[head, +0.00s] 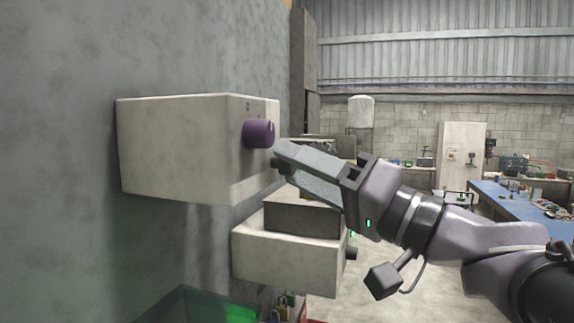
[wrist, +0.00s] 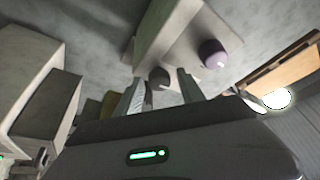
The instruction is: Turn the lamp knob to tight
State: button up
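A pale box (head: 172,148) is fixed to the grey wall and carries a purple knob (head: 259,133) on its front face. The purple knob also shows in the wrist view (wrist: 213,54), to the right of my fingers. A dark grey knob (wrist: 158,77) on the same box shows in the wrist view between and beyond my two fingertips. My gripper (head: 279,157) is close to the box front, just right of and below the purple knob. Its fingers (wrist: 162,90) are apart with a gap between them. Whether they touch the grey knob cannot be told. No lamp label is readable.
A second pale box (head: 285,255) with a dark knob (head: 351,253) sits below my gripper. A green bin (head: 190,308) is under the boxes. A blue workbench (head: 520,205) stands at the far right. The floor between is open.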

grip_shut()
jog(key=shift+m, duration=0.3)
jog(key=shift+w+d+r+m+g+h+p, duration=0.15)
jog(key=shift+m+g+h+p, duration=0.9)
jog(key=shift+m+p, duration=2.9)
jog(key=shift+w+a+r+m+g+h+p, duration=0.1)
jog(key=shift+r+m+g+h+p, duration=0.2)
jog(key=shift+m+g+p, duration=2.6)
jog(key=shift+w+d+r+m+g+h+p, duration=0.15)
jog(key=shift+m+g+h+p, duration=0.4)
jog(key=shift+m+p, duration=4.35)
jog(key=shift+a+m+b, duration=0.1)
jog(key=shift+m+b, duration=0.3)
jog(key=shift+m, duration=0.15)
